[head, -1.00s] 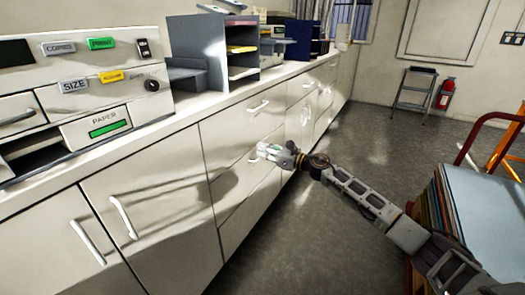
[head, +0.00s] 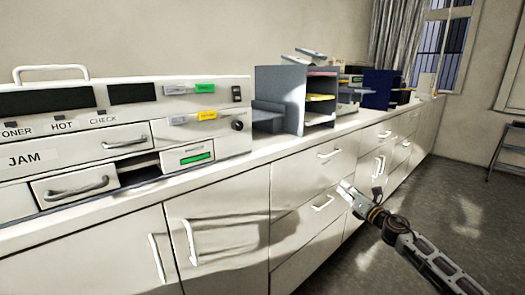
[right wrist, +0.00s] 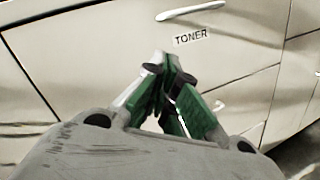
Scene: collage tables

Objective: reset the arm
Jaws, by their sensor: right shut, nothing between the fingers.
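My right arm comes in from the lower right in the head view. Its gripper (head: 346,187) is in front of the white cabinet drawers, just right of a drawer handle (head: 322,203). In the right wrist view the green-padded fingers (right wrist: 168,68) meet at their tips with nothing between them. They point at the cabinet front, below a drawer handle (right wrist: 190,10) and a "TONER" label (right wrist: 192,37). Whether the fingertips touch the cabinet cannot be told. My left gripper is not in view.
A long counter (head: 232,163) runs along the wall over the white cabinets. A large copier (head: 125,135) stands on it at left, with a grey paper sorter (head: 283,100) and a dark blue box (head: 381,92) farther right. Open floor (head: 445,200) lies to the right.

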